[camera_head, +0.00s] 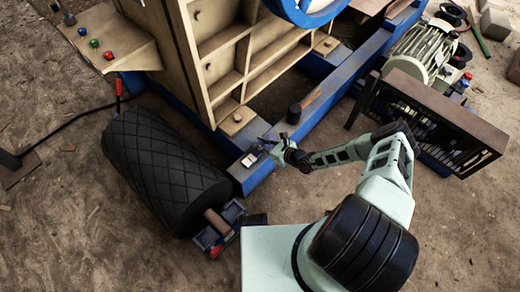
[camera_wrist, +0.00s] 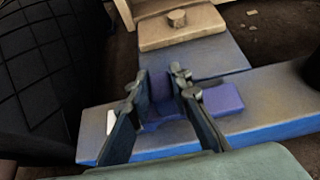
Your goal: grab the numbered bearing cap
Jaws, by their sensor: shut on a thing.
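The bearing cap (camera_wrist: 222,99) is a purple-blue block on the blue beam end in the wrist view. Its raised middle stands between the two fingers of my gripper (camera_wrist: 160,84), and a flat part shows to the right of them. My gripper is shut on the cap, with a finger on each side. I cannot make out a number on it. In the head view my gripper (camera_head: 272,149) is low over the front end of the blue beam, and the cap is small and partly hidden there. A white patch (camera_wrist: 111,122) shows left of the fingers.
A black ribbed roller (camera_head: 165,172) lies left of the beam (camera_head: 258,178). The crusher's tan ribbed frame (camera_head: 225,60) rises behind. A dark slatted box (camera_head: 430,120) and a motor (camera_head: 424,52) are at right.

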